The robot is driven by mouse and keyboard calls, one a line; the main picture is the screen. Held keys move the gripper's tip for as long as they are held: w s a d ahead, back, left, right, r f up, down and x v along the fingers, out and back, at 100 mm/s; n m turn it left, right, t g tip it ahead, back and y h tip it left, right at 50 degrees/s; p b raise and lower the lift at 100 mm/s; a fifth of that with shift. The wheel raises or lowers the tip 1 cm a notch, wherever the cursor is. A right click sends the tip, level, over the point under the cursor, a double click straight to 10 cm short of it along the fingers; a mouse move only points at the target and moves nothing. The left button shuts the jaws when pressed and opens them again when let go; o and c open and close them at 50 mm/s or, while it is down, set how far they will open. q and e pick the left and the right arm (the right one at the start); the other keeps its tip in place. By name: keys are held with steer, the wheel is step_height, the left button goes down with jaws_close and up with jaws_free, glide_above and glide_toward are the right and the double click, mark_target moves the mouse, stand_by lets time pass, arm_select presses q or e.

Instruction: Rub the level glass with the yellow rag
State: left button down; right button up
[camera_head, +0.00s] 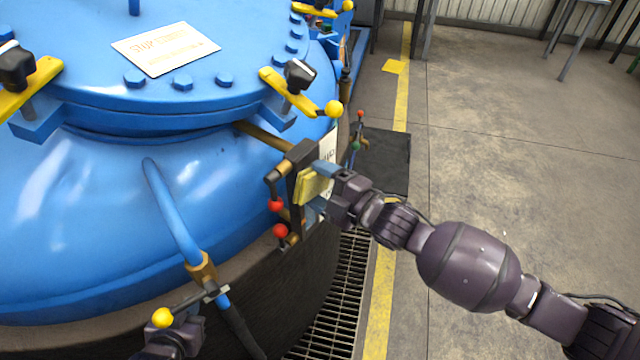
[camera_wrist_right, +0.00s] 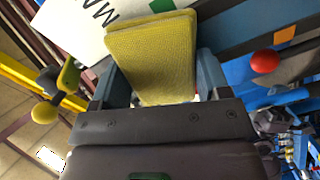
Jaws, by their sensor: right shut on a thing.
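The level glass (camera_head: 298,160) is a dark upright fitting on the side of the blue vessel, with red-knobbed levers beside its lower part. My right gripper (camera_head: 323,188) is shut on the folded yellow rag (camera_head: 311,187), held right beside the level glass. I cannot tell whether the rag touches it. In the right wrist view the rag (camera_wrist_right: 150,55) sits between the two blue-grey fingers of my right gripper (camera_wrist_right: 160,78). The glass itself is hidden there. A dark part of my left arm shows at the bottom left; its fingers cannot be made out.
The blue vessel (camera_head: 90,220) fills the left, with yellow clamps (camera_head: 285,92) around its lid. Red knobs (camera_head: 280,231) stick out close to the rag. A floor grate (camera_head: 338,300) runs below.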

steer(key=shift+r+p, duration=1.3)
steer(key=shift+r, duration=0.2)
steer(key=shift+f, duration=0.15)
steer(key=shift+a+f+b, duration=0.1)
steer(key=shift+f+b, duration=1.15)
steer(key=shift+f, duration=0.55)
steer(key=b, duration=0.3)
glide_above(311, 214)
steer(key=v, duration=0.2)
steer(key=shift+f, duration=2.25)
steer(key=shift+s+d+f+b, duration=0.1)
steer(key=shift+f+b, duration=0.65)
steer(key=shift+f, duration=0.75)
steer(key=shift+s+d+f+b, duration=0.1)
steer(key=shift+f+b, duration=0.6)
steer(key=shift+f, duration=0.85)
steer(key=shift+d+r, duration=0.1)
